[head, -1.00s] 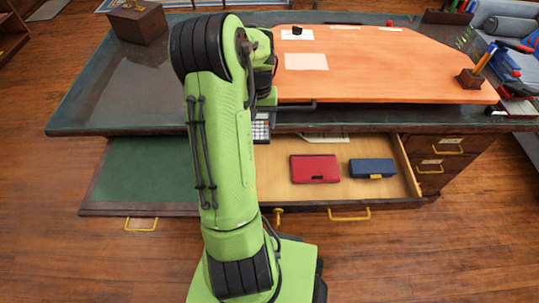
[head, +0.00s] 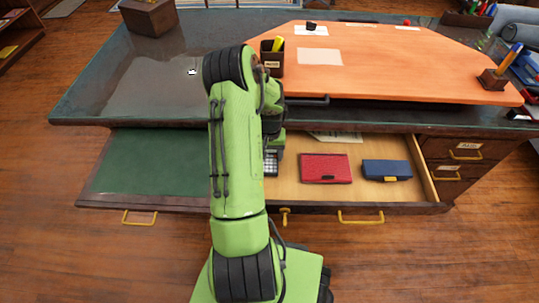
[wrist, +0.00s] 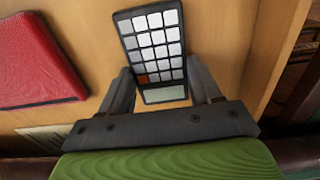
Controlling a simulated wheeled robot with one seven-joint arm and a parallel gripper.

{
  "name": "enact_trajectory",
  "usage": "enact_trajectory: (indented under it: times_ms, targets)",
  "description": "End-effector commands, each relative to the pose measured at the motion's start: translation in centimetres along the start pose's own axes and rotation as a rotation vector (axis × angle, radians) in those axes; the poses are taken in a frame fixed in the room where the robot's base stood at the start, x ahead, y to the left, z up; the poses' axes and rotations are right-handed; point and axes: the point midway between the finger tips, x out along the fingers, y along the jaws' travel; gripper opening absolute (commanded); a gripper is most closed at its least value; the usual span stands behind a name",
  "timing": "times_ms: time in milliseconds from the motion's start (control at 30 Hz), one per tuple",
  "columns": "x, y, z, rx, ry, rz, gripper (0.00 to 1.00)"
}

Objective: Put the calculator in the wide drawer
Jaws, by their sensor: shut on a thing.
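The dark calculator (wrist: 155,45) with pale keys and one orange key lies between the two fingers of my gripper (wrist: 160,88) in the wrist view. The fingers are shut on its sides. In the head view part of the calculator (head: 270,162) shows beside my green arm, which hides most of the gripper. The wide drawer (head: 400,147) is pulled open under the desk. The calculator is over its pale wood floor, near the left end of that bay. I cannot tell whether it touches the floor.
A red case (head: 325,168) and a blue case (head: 386,169) lie in the drawer, right of the calculator, with papers (head: 335,137) behind. A green panel (head: 150,165) lies left of my arm. The desktop edge (head: 380,115) overhangs the drawer's back. A pen cup (head: 272,58) stands on the desk.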

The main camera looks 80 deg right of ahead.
Motion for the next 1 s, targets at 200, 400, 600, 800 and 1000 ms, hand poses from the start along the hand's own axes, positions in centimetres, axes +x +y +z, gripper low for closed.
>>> enact_trajectory:
  times_ms: [200,400,600,800,1000]
  targets:
    - [0.2,0.0,0.0,0.000,-0.001,0.000,0.72]
    - [0.2,0.0,0.0,0.000,-0.001,0.000,0.89]
    - [0.0,0.0,0.0,0.000,-0.001,0.000,0.89]
    - [-4.1,0.0,-0.1,0.000,0.005,0.000,0.89]
    - [-9.5,0.0,-0.1,0.000,0.005,0.000,0.89]
